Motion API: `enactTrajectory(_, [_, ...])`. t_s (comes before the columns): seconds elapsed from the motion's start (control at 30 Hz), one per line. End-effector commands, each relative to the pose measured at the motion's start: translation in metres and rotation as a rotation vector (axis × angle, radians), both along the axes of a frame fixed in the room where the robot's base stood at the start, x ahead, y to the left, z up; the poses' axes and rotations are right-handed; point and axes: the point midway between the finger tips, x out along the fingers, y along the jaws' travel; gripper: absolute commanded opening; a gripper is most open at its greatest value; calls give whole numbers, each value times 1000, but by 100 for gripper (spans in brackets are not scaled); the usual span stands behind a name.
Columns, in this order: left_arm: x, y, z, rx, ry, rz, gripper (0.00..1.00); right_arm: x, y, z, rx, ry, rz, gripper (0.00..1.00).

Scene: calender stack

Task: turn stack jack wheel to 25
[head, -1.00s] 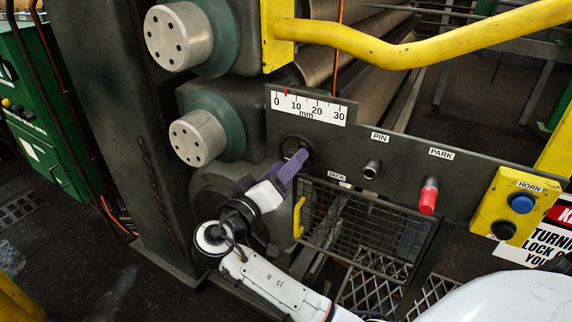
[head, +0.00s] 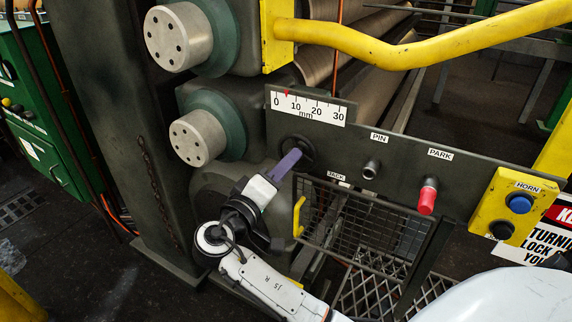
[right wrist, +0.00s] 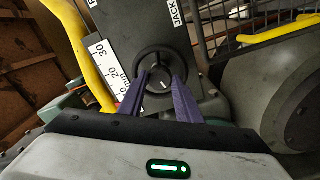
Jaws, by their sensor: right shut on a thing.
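The jack wheel (head: 304,143) is a small dark round wheel on the grey panel, above the JACK label (head: 337,176). My right gripper (head: 295,154) reaches it from the lower left. In the right wrist view the purple fingers stand on either side of the wheel's hub (right wrist: 159,84), shut on the wheel, inside or against its dark ring. A white mm scale (head: 307,105) runs from 0 to 30. Its red pointer (head: 286,94) stands between 0 and 10, near 5. My left gripper is not in view.
The PIN knob (head: 370,170) and red PARK knob (head: 427,197) stick out to the right of the wheel. A yellow horn box (head: 519,205) is farther right. Steel roll ends (head: 198,139) protrude at left. A yellow handle (head: 298,217) and wire mesh lie below.

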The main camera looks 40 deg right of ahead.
Motion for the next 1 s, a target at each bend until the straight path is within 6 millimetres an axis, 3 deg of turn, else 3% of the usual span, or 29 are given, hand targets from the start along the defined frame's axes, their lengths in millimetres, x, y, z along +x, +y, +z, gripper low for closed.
enactTrajectory(0.4, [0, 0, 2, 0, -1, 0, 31, 0, 0, 0, -92, 224, 1, 9])
enactTrajectory(1.0, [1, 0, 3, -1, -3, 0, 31, 0, 0, 0, -114, 274, 0, 9])
